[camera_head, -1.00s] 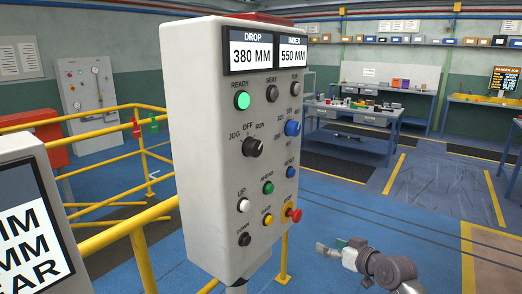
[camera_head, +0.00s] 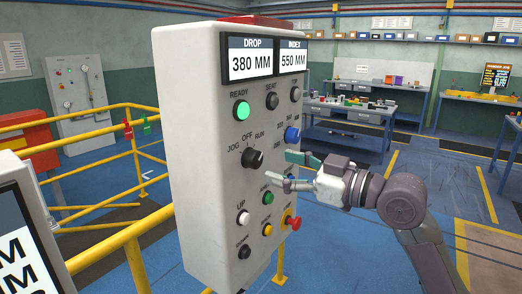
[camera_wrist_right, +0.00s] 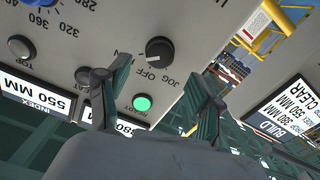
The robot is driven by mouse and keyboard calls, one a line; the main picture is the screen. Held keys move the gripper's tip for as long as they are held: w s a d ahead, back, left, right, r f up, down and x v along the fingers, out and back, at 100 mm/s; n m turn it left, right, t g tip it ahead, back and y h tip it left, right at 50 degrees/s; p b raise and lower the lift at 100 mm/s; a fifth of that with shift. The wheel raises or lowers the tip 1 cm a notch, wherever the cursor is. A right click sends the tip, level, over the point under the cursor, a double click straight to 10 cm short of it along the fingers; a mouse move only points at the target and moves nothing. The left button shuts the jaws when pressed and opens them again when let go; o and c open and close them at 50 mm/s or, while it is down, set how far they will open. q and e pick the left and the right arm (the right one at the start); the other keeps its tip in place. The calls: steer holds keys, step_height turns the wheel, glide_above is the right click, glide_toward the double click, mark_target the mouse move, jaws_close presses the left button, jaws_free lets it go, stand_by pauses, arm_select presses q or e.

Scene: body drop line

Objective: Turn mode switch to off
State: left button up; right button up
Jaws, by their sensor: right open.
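The mode switch (camera_head: 252,158) is a black round knob on the grey control box (camera_head: 205,150), with JOG, OFF and RUN around it. Its pale mark seems to face the RUN side. The knob also shows in the right wrist view (camera_wrist_right: 159,50), upside down, with OFF and JOG readable and RUN mostly hidden by a finger. My right gripper (camera_head: 283,170) is open and empty, in front of the box and to the right of the knob. In the wrist view its fingers (camera_wrist_right: 160,73) are spread, with the knob beyond the gap, not touched. My left gripper is out of view.
A lit green READY light (camera_head: 241,110) sits above the knob. A blue selector (camera_head: 292,134), several push buttons and a red emergency stop (camera_head: 291,222) are close by. Yellow railings (camera_head: 125,240) stand at left. The floor behind my right arm is open.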

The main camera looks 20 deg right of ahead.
mark_target(258, 160)
steer(key=p+x, duration=0.1)
steer(key=x, duration=0.3)
steer(key=shift+w+a+r, duration=0.15)
steer(key=shift+w+a, duration=0.05)
steer(key=shift+w+a+p, duration=0.35)
steer(key=shift+w+a, duration=0.1)
steer(key=shift+w, duration=0.1)
steer(key=c, duration=1.1)
